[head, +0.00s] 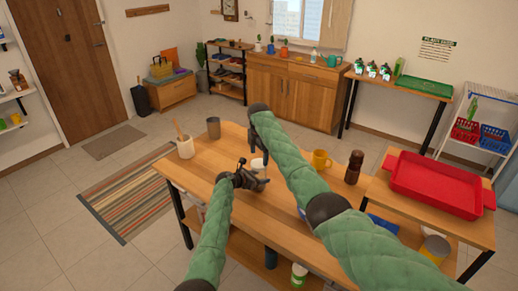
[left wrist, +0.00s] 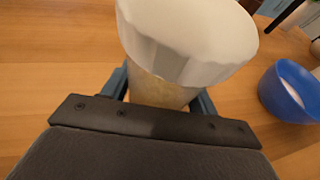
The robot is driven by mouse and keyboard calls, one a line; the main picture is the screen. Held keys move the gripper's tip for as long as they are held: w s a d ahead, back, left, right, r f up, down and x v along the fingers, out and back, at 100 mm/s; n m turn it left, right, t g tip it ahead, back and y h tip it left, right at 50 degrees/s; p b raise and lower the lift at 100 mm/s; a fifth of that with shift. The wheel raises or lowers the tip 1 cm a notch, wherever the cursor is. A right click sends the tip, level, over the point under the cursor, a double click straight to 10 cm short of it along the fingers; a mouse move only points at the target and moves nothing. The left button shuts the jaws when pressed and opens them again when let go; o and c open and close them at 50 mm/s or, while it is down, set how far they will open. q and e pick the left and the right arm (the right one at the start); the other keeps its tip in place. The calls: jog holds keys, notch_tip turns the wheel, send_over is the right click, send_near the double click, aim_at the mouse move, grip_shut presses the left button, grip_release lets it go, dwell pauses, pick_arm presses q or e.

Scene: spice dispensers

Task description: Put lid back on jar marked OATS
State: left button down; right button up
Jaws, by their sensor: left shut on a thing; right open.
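A jar (left wrist: 160,92) with pale contents is between the jaws of my left gripper (left wrist: 162,98) in the left wrist view. A wide white ribbed lid (left wrist: 190,35) is at its top; I cannot tell whether it is fully seated. No OATS marking is readable. In the head view the white lid (head: 257,163) shows just beside my left gripper (head: 246,174), over the wooden table. My right gripper (head: 255,134) is open, farther back above the table, apart from the jar.
A red tray (head: 437,184) is at right. A blue bowl (left wrist: 287,95) is right of the jar.

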aim_at(259, 162)
jog(key=shift+f, duration=2)
